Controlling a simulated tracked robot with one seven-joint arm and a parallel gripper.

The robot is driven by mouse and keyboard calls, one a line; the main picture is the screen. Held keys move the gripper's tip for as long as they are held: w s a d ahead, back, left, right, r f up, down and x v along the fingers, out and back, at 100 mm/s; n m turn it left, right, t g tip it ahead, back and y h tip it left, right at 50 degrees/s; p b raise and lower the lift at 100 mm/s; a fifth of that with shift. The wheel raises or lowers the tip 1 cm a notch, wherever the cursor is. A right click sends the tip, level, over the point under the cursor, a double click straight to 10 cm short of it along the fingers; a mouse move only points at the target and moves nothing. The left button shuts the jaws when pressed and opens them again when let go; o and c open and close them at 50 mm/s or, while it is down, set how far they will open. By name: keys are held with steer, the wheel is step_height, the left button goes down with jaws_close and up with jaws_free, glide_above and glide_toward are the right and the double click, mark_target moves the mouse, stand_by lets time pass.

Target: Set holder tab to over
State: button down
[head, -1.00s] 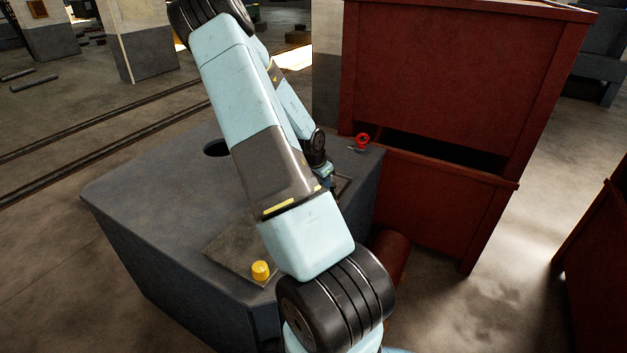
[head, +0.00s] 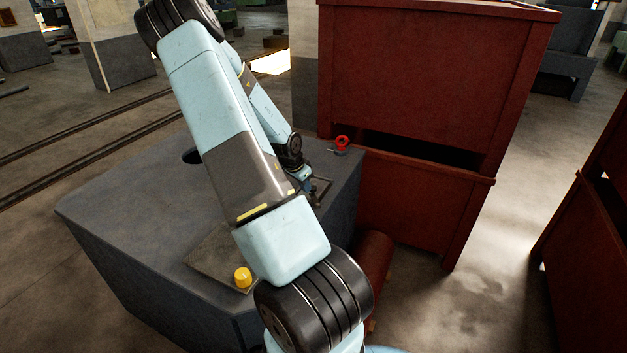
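The section bender is a dark grey box-shaped body (head: 120,210) with a round hole in its top. A yellow knob (head: 243,277) stands on a plate near its front edge. A small red ring-shaped part (head: 342,143) stands at the far right corner of the top. I cannot tell for sure which part is the holder tab. My gripper (head: 312,192) is low over the right side of the top, beside a small dark frame-like part (head: 322,188). My arm hides much of it, and its fingers are too small to read.
Tall red metal bins (head: 430,90) stand close behind and right of the bender. A red cylinder (head: 372,262) lies on the floor by its right side. Another red bin (head: 590,240) is at the right edge. Open floor lies between them and at the left.

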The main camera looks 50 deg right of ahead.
steer(key=a, duration=0.4)
steer(key=shift+w+a, duration=0.2)
steer(key=shift+w, duration=0.15)
steer(key=v, duration=0.9)
steer(key=shift+s+r, duration=0.15)
steer(key=shift+r, duration=0.3)
steer(key=s+a+r+n+t+y, duration=0.1)
steer(key=a+r+n+t+y, duration=0.15)
steer(key=a+r+n, duration=0.5)
steer(key=s+a+r+n+t+y, duration=0.1)
steer(key=a+r+n+y, duration=0.15)
steer(key=a+r, duration=0.9)
steer(key=s+a+r+n+t, duration=0.1)
steer(key=s+a+r+n, duration=0.3)
steer(key=s, duration=0.4)
steer(key=s+a+r+n+t, duration=0.1)
steer(key=s+a+r+n, duration=0.4)
steer(key=s+a+r, duration=0.2)
steer(key=s+a, duration=0.2)
steer(key=shift+s+a+h, duration=0.15)
steer(key=shift+a+h, duration=0.15)
steer(key=shift+t, duration=0.25)
